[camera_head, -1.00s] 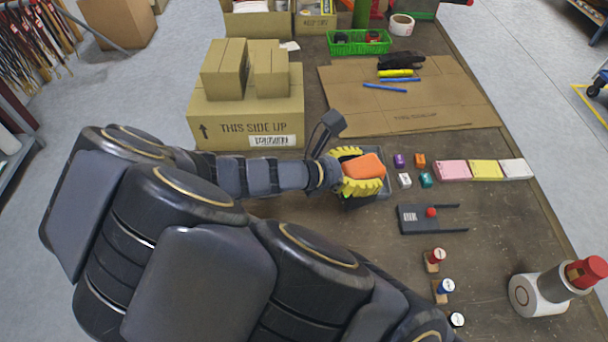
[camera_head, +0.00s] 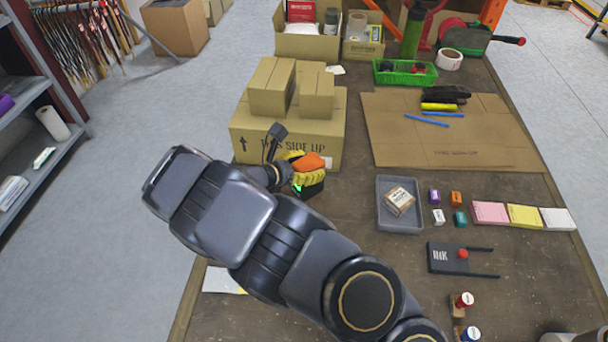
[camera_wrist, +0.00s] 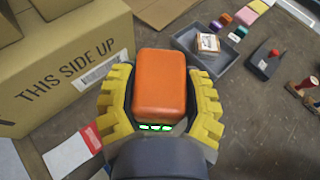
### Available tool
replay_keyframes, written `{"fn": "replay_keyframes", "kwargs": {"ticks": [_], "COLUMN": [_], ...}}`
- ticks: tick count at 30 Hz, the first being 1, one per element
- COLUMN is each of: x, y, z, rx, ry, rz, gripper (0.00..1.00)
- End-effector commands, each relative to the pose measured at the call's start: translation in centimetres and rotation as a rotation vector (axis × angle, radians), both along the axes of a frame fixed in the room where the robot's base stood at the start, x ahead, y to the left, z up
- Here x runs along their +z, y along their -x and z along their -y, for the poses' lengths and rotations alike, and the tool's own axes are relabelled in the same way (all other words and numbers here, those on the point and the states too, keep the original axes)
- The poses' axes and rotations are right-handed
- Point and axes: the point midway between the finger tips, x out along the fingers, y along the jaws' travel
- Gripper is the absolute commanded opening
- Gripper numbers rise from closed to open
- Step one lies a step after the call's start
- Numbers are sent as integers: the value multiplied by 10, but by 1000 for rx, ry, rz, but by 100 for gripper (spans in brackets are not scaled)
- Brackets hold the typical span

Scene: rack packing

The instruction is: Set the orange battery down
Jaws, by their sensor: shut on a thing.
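The orange battery (camera_wrist: 160,84) is a rounded block held between the yellow ribbed fingers of my gripper (camera_wrist: 162,105) in the wrist view. The fingers press on its left and right sides. In the head view, the orange battery (camera_head: 308,161) shows at the end of my gripper (camera_head: 309,172), close to the front right corner of the large cardboard box (camera_head: 240,125). Some green-lit marks show at its near end in the wrist view. Whether its underside touches the table cannot be told.
A grey tray (camera_head: 400,226) holding a small box (camera_head: 399,200) lies to the right. Small coloured blocks, sticky-note pads (camera_head: 524,215) and a black fork-shaped holder (camera_head: 460,259) lie farther right. Bare table lies between gripper and tray.

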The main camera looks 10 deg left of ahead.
Motion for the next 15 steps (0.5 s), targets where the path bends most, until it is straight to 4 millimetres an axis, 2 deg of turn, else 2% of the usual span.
{"fn": "replay_keyframes", "kwargs": {"ticks": [3,7,15], "x": [-21,-39,-54], "y": [-15,-29,-43], "z": [-4,-9,-15], "rx": [-2,-3,0], "ry": [-1,-1,1], "rz": [-4,-3,2], "gripper": [18,18,18]}}
